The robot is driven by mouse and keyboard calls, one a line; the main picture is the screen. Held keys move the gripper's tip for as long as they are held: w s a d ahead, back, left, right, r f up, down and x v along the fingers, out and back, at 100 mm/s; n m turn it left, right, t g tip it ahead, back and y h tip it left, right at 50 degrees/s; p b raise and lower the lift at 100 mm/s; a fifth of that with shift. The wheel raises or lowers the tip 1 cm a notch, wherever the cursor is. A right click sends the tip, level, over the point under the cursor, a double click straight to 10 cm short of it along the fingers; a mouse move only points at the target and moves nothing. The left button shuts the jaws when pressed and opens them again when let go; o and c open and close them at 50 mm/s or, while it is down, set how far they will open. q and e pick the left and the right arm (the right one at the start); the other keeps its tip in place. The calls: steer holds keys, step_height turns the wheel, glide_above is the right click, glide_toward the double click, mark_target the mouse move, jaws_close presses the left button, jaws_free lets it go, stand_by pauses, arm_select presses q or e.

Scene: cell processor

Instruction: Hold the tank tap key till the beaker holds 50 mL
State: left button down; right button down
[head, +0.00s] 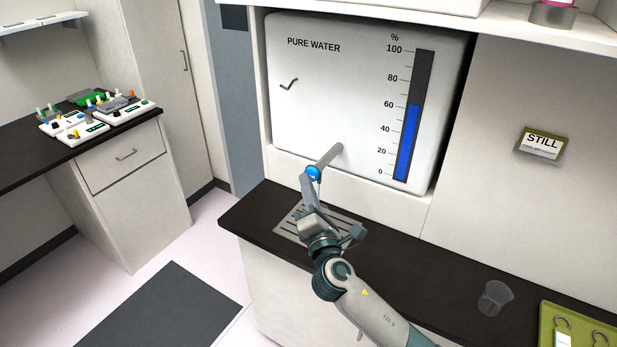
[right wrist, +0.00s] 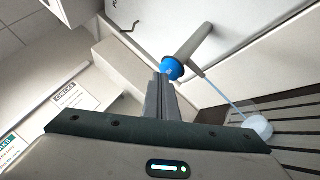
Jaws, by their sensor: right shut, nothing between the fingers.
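The water tank (head: 330,80), marked PURE WATER, is set in the wall above the counter. Its grey tap (head: 328,156) sticks out with a round blue key (head: 314,173) at its end. My right gripper (head: 308,183) is shut and empty, its fingertips at the key, seemingly pressing it. In the right wrist view the key (right wrist: 172,68) sits just beyond the fingertips. A thin stream of water (right wrist: 228,94) runs from the tap into the beaker (right wrist: 259,127) on the slatted drain. The level in this beaker cannot be read. My left gripper is not in view.
The tank's gauge (head: 408,140) has its blue bar near 60 %. A second clear cup (head: 495,297) and a green tray (head: 582,325) stand on the dark counter at right. A STILL sign (head: 541,144) hangs on the wall. A side bench (head: 70,150) holds several devices.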

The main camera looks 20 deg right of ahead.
stand_by(0.7)
steer(key=shift+s+a, duration=0.6)
steer(key=shift+a, duration=0.1)
steer(key=shift+a, duration=0.1)
steer(key=s+a, duration=0.1)
steer(key=a, duration=0.1)
steer(key=s+a, duration=0.1)
steer(key=s, duration=0.1)
steer(key=shift+a, duration=0.4)
stand_by(3.5)
